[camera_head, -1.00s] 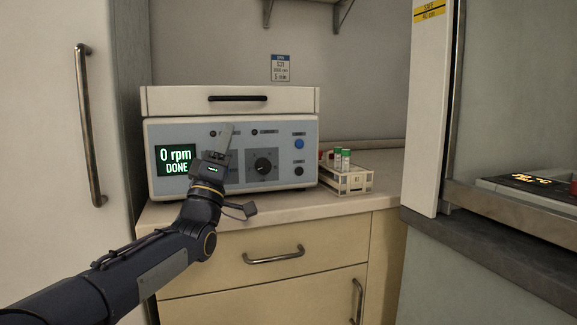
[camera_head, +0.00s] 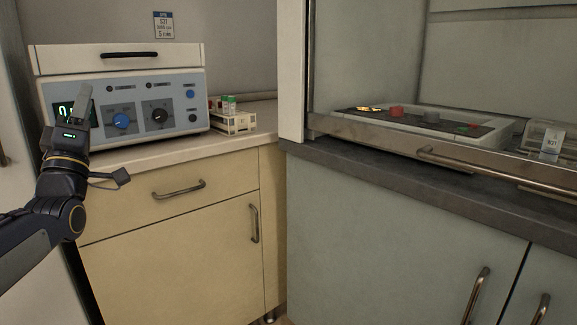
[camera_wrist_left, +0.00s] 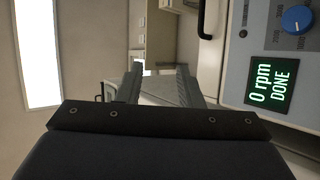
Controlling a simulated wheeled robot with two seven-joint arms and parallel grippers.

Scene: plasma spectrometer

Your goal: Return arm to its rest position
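My left arm comes in from the left in the head view, raised in front of the centrifuge (camera_head: 150,125). Its gripper (camera_head: 83,103) points up and covers part of the centrifuge's display (camera_head: 62,110). In the left wrist view the two fingers of the left gripper (camera_wrist_left: 160,85) stand apart with nothing between them, so it is open and empty. The centrifuge lid is shut, and its display reads 0 rpm DONE in the left wrist view (camera_wrist_left: 270,85). My right gripper is not in view.
A tube rack (camera_head: 233,124) with green-capped tubes stands right of the centrifuge on the pale counter (camera_head: 150,153). A fume hood (camera_head: 370,150) at the right holds a hot-plate-like device (camera_head: 440,130) and a clear box (camera_head: 545,140). Drawer and cupboard handles stick out below.

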